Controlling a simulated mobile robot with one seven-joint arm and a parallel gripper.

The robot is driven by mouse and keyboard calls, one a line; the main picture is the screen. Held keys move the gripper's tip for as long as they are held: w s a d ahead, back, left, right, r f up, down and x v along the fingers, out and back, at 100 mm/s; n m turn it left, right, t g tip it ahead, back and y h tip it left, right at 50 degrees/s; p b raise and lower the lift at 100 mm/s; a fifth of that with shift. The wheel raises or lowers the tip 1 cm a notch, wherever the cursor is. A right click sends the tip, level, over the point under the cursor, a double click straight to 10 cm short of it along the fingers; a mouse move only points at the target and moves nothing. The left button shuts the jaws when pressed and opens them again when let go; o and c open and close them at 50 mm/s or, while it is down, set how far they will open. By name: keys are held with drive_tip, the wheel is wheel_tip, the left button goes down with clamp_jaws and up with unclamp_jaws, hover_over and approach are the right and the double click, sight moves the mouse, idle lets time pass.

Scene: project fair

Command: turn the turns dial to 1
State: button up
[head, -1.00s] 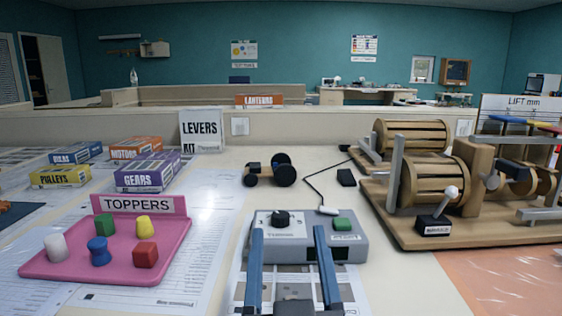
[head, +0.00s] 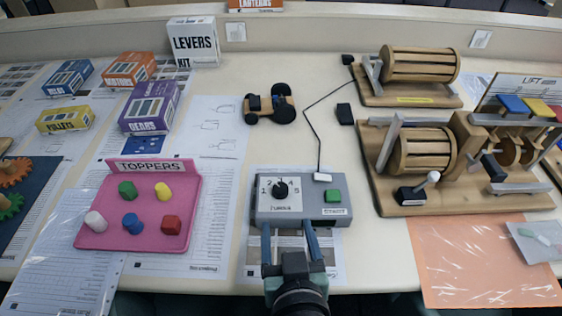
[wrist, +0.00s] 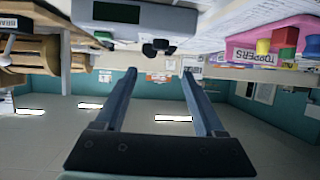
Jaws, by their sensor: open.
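The turns dial (head: 280,190) is a black knob on a white panel with numerals around it. It sits on the left of the top of a grey control box (head: 345,211). Its pointer is too small to read. A green start button (head: 333,196) is at the right of the box. My gripper (head: 288,228) is open and empty, with two blue fingers at the near side of the box, apart from the dial. In the wrist view my gripper (wrist: 160,72) also shows open, with the box (wrist: 170,20) at the top; the dial is not clear there.
A pink toppers tray (head: 90,232) with several small pieces lies to the left. A wooden drum machine (head: 385,200) with a lever stands to the right. A black wheeled car (head: 268,103) and a cable (head: 308,120) lie behind the box.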

sight(281, 190)
drive_tip(key=x, duration=1.2)
drive_tip(key=shift+w+f, duration=0.25)
drive_tip(key=shift+w, duration=0.05)
clamp_jaws()
